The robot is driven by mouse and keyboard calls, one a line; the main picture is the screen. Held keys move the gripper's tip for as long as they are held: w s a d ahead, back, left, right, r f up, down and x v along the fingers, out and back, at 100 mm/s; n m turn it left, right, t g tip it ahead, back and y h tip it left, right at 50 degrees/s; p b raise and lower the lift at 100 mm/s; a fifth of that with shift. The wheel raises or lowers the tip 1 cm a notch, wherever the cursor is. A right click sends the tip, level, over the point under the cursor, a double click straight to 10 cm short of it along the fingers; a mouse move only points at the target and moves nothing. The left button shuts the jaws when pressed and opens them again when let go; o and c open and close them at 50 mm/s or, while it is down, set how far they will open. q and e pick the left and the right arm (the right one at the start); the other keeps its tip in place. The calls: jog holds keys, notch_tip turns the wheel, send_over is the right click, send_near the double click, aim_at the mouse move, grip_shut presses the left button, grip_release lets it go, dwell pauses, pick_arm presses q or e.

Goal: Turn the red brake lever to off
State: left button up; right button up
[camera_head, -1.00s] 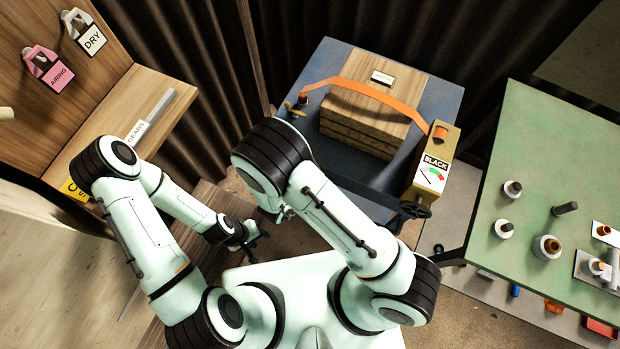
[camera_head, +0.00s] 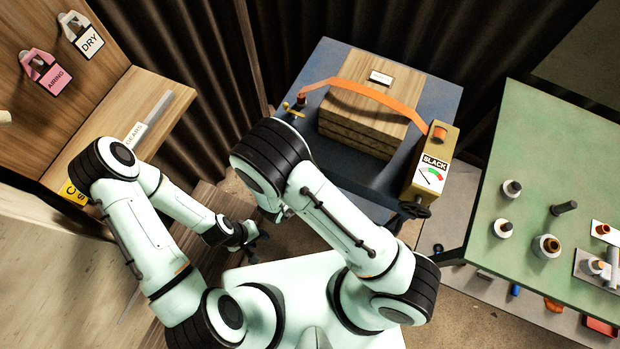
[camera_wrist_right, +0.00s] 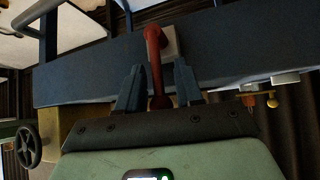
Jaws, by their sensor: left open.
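The red brake lever (camera_wrist_right: 155,65) shows in the right wrist view, fixed by a pale plate (camera_wrist_right: 172,42) to the side of the blue cart (camera_wrist_right: 85,72). My right gripper (camera_wrist_right: 160,85) is open, with one blue finger on each side of the lever. A gap shows between the lever and each finger. The lever is not visible in the head view, where my right arm covers that side of the blue cart (camera_head: 440,95). My left gripper (camera_head: 252,240) is open and empty, low over the floor and away from the cart.
On the cart, a wooden stack (camera_head: 365,125) lies under an orange strap (camera_head: 370,90). A brass box labelled BLACK (camera_head: 434,165) has a dark handwheel (camera_head: 414,210). A green table (camera_head: 530,190) with small parts stands right. A wooden bench (camera_head: 85,145) stands left.

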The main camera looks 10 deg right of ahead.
jog(key=v, duration=1.3)
jog(key=shift+a, duration=0.15)
jog(key=shift+s+r, duration=0.1)
